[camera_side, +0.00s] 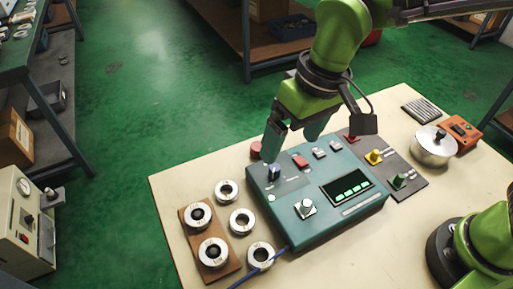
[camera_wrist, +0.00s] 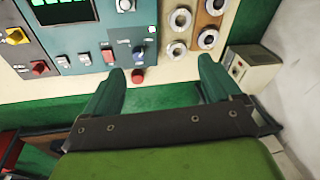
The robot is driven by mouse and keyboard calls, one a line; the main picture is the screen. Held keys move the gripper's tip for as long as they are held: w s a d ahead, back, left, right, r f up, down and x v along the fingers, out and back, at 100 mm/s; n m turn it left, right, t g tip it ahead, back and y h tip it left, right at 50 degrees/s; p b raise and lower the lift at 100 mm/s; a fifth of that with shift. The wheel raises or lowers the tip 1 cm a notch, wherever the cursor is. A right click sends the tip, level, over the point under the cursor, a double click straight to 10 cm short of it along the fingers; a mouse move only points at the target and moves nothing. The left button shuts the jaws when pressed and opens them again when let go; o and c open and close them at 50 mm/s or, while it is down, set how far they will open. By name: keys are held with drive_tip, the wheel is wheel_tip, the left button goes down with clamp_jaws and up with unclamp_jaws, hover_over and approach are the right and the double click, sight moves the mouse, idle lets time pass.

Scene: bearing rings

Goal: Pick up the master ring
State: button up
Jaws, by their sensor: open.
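Several silver bearing rings lie at the left of the table in the side view, and I cannot tell which is the master ring. Two sit on a brown wooden board (camera_side: 229,260): an upper ring (camera_side: 190,218) and a lower ring (camera_side: 205,262). Loose ones are a back ring (camera_side: 218,194), a middle ring (camera_side: 234,226) and a front ring (camera_side: 251,262) with a blue cable at it. In the wrist view, rings show at top right, including one loose ring (camera_wrist: 171,50). My gripper (camera_side: 293,143) is open and empty above the control box's back edge, apart from the rings; its fingers also show in the wrist view (camera_wrist: 160,72).
A teal control box (camera_side: 325,222) with knobs, switches and a screen stands right of the rings. A red button (camera_side: 256,149) is behind it. A grey switch panel (camera_side: 402,180), silver pot (camera_side: 433,150) and orange box (camera_side: 461,134) lie further right. The table's back left corner is clear.

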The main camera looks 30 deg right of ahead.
drive_tip(key=s+a+f+g+h, duration=0.1)
drive_tip(key=s+a+f, duration=0.1)
drive_tip(key=a, duration=0.6)
drive_tip(key=s+a+f+h, duration=0.1)
drive_tip(key=s+a+f, duration=0.15)
drive_tip(key=a, duration=0.55)
drive_tip(key=m, duration=0.3)
hover_over(213, 250)
drive_tip(key=f, duration=0.9)
drive_tip(key=shift+s+d, duration=0.15)
drive_tip(key=shift+s, duration=0.05)
drive_tip(key=shift+w+f, duration=0.2)
drive_tip(key=shift+f, duration=2.8)
drive_tip(key=shift+c, duration=0.3)
drive_tip(key=shift+r, duration=0.1)
drive_tip(key=c, duration=1.3)
drive_tip(key=shift+a+r, duration=0.1)
drive_tip(key=shift+a, duration=0.1)
